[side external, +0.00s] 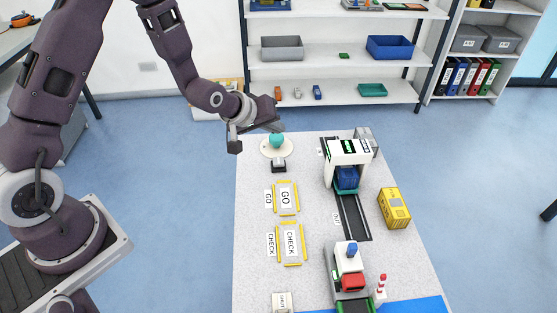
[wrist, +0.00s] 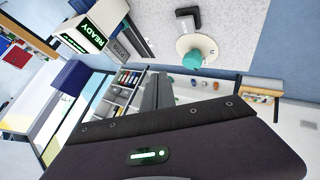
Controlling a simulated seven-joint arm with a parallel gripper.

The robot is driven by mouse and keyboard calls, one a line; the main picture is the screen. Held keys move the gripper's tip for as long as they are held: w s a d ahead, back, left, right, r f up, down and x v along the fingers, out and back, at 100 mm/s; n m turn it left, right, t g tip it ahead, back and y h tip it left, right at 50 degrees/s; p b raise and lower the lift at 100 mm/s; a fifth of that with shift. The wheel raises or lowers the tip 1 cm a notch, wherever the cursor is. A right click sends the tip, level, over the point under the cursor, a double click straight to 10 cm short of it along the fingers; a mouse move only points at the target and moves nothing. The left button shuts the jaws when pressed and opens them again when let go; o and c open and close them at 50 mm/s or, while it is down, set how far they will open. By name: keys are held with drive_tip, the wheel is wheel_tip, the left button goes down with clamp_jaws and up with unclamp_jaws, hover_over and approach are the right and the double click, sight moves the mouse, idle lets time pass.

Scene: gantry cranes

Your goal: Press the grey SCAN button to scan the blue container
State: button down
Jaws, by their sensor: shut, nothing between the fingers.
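The blue container (side external: 347,178) sits under the white gantry (side external: 347,148), on the dark lane. The gantry also shows at the upper left in the wrist view (wrist: 75,40), with a green READY sign. A teal ball-shaped knob (side external: 277,140) stands on a pale round base, with a small dark block in front. The knob is near the top centre in the wrist view (wrist: 193,58). My gripper (side external: 234,144) is shut and empty, raised to the left of the knob and apart from it. I cannot make out which part is the grey SCAN button; no SCAN lettering is readable.
A yellow container (side external: 394,208) stands right of the lane. A truck (side external: 350,260) with a red block and a red-and-white tower (side external: 380,289) are at the front. Flat GO (side external: 285,197) and CHECK (side external: 291,244) pads lie on the left. Shelves (side external: 335,90) stand behind.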

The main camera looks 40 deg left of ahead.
sight(276, 163)
wheel_tip(276, 163, down, 8)
drive_tip(key=shift+f, duration=0.1)
idle(0.4)
drive_tip(key=shift+f, duration=0.1)
idle(1.8)
drive_tip(key=shift+f, duration=0.3)
drive_tip(key=shift+f, duration=0.55)
idle(0.5)
drive_tip(key=shift+r, duration=1)
drive_tip(key=shift+r, duration=2.5)
